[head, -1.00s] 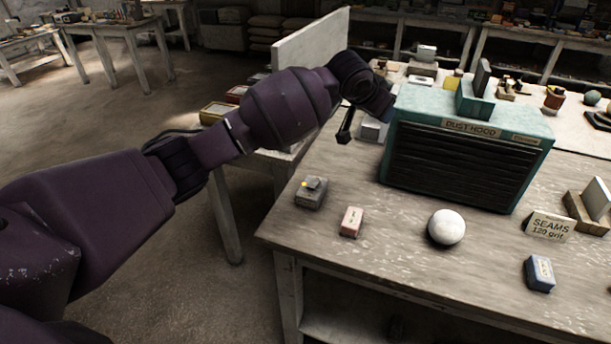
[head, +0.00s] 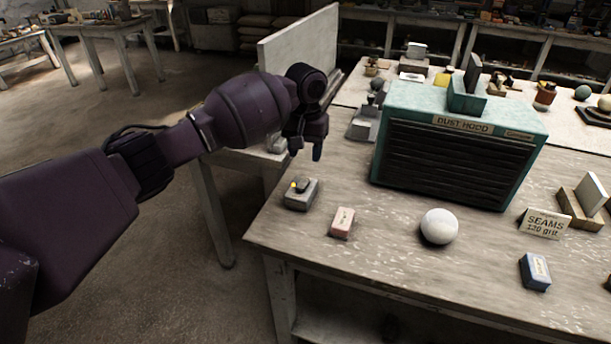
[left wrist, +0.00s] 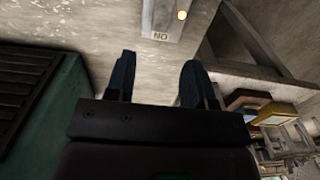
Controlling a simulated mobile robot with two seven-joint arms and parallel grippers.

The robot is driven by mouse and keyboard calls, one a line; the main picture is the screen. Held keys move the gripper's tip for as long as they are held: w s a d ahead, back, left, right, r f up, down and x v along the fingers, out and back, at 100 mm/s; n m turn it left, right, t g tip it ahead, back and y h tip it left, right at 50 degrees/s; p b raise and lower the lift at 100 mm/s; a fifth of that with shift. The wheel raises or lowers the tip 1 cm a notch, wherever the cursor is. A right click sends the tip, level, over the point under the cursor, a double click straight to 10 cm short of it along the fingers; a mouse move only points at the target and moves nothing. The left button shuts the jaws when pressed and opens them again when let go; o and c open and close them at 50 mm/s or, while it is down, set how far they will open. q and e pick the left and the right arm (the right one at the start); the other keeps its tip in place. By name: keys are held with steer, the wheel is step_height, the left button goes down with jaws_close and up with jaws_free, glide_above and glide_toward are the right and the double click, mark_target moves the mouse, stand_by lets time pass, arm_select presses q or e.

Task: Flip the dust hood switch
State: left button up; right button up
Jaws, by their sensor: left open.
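The dust hood (head: 455,165), a teal box with a dark slatted front, stands on the worktable (head: 375,252). A small grey switch box (head: 302,198) with a dark top part and a yellow spot sits near the table's left edge. It also shows at the top of the left wrist view (left wrist: 160,22), partly cut off, with an orange-yellow spot and a label. My left gripper (head: 307,149) points down above the table, behind the switch box and left of the hood. Its two fingers (left wrist: 158,65) are apart and empty, not touching the box. My right gripper is out of view.
A pink block (head: 342,222), a white sphere (head: 439,226), a blue block (head: 535,271) and a SEAMS sign (head: 543,222) lie on the table right of the switch box. An upright pale panel (head: 298,50) stands behind my left arm.

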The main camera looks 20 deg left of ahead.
mark_target(305, 180)
arm_select(q)
step_height(305, 180, down, 6)
steer(key=shift+f+b, duration=0.1)
steer(key=shift+b, duration=0.4)
steer(key=shift+f, duration=0.75)
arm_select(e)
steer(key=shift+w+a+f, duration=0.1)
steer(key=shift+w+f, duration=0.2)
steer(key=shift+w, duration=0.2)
arm_select(q)
steer(key=shift+c, duration=0.3)
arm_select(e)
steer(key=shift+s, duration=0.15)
